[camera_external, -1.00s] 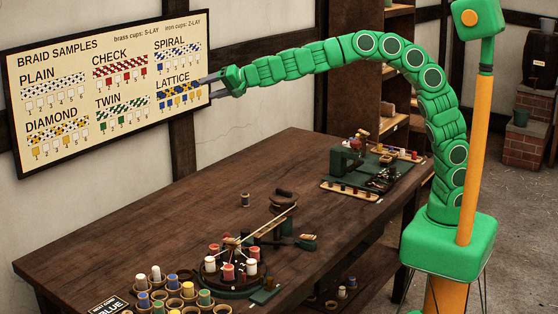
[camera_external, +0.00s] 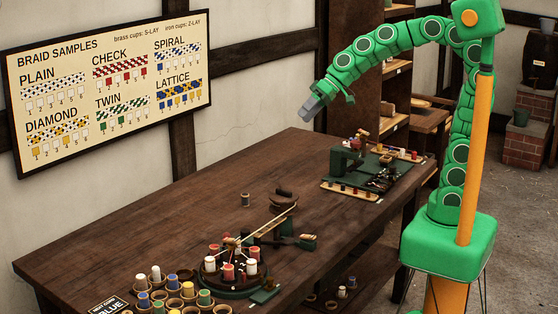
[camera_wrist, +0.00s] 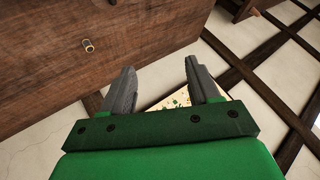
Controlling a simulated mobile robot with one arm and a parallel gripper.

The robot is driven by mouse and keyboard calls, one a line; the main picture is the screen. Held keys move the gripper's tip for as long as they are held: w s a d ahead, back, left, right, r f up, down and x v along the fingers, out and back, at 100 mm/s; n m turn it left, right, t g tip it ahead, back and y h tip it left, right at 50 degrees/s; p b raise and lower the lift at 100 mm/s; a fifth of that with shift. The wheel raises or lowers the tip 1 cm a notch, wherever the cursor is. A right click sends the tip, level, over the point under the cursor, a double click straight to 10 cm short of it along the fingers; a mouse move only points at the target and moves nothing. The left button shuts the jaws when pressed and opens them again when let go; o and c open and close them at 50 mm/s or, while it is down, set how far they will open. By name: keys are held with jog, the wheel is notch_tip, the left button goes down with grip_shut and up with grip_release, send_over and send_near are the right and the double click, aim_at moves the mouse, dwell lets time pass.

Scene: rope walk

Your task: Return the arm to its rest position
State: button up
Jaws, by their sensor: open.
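My gripper (camera_external: 312,110) is at the end of the green segmented arm, in the air above the back of the wooden table. It points down and to the left in the external view. In the wrist view my gripper (camera_wrist: 161,88) shows two grey fingers apart with nothing between them. The arm arches over from its green base at the right. The braid samples board (camera_external: 108,82) hangs on the wall to the left, apart from the gripper. Part of the board also shows behind the fingers in the wrist view.
The dark wooden table (camera_external: 170,215) carries a round braiding stand with bobbins (camera_external: 230,272), cups of coloured spools at the front left, and a green machine (camera_external: 350,160) at the back right. A small spool (camera_external: 245,199) stands alone. Shelves stand behind the arm.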

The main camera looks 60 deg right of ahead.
jog(key=s+d+f+m+g+h, duration=0.1)
jog(key=s+d+f+g+h, duration=0.2)
jog(key=s+d, duration=0.9)
jog(key=s+d+f+g+h, duration=0.3)
jog(key=s+d+f, duration=0.6)
jog(key=s+d, duration=0.3)
jog(key=s+h, duration=0.1)
jog(key=s, duration=0.2)
jog(key=shift+s+d+f+m+g, duration=0.15)
jog(key=shift+d+f+m+g, duration=0.05)
jog(key=shift+f+m+g, duration=0.2)
